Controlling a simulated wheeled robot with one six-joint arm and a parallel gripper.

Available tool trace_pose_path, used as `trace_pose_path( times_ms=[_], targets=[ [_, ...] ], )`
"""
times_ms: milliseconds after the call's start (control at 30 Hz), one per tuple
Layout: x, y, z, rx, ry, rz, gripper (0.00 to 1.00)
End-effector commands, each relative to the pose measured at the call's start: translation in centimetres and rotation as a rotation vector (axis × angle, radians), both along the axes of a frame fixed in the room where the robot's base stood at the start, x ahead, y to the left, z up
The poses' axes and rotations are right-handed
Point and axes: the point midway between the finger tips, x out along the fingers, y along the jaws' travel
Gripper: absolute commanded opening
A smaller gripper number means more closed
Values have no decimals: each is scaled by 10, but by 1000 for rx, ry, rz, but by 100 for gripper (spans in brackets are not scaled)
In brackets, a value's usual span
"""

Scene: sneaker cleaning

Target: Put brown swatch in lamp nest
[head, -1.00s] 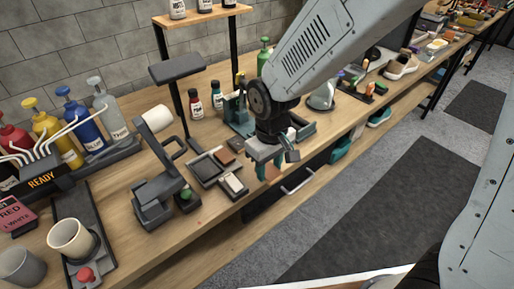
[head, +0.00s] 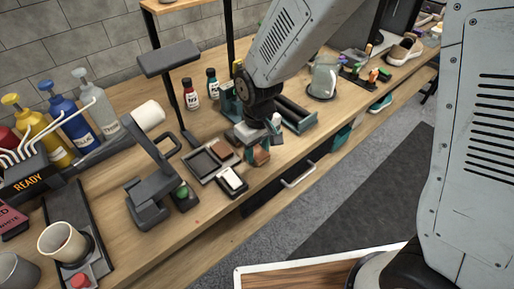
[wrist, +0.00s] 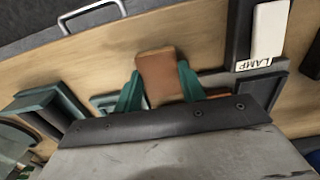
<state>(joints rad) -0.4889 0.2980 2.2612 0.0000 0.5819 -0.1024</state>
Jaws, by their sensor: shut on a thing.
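The brown swatch (wrist: 160,76) is held between the teal fingers of my gripper (wrist: 158,88) in the wrist view. In the head view the swatch (head: 261,158) hangs under my gripper (head: 258,150), above the front of the bench. A label reading LAMP (wrist: 254,65) shows in the wrist view where a dark holder with a white block (wrist: 269,32) meets a grey tray (wrist: 262,88). In the head view the tray (head: 198,178) lies left of my gripper, with a dark recess and another brown piece (head: 222,152). My gripper partly hides the tray in the wrist view.
A black stand (head: 150,200) is left of the tray, with a green-topped item (head: 182,193) beside it. Small bottles (head: 187,94) stand behind. A dark open box (head: 296,113) is right of my gripper. A drawer handle (head: 298,174) juts from the bench front.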

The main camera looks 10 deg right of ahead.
Motion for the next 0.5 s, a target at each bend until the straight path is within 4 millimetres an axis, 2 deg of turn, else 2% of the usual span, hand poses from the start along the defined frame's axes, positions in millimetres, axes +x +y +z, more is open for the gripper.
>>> trace_pose_path(
  times_ms=[200, 233, 300, 500],
  targets=[
    [-1, 1, -6, -1, 2, 1, 19],
    [0, 1, -5, -1, 1, 1, 48],
    [0, 1, -5, -1, 1, 2, 62],
    [-1, 2, -5, -1, 1, 2, 62]
  ],
)
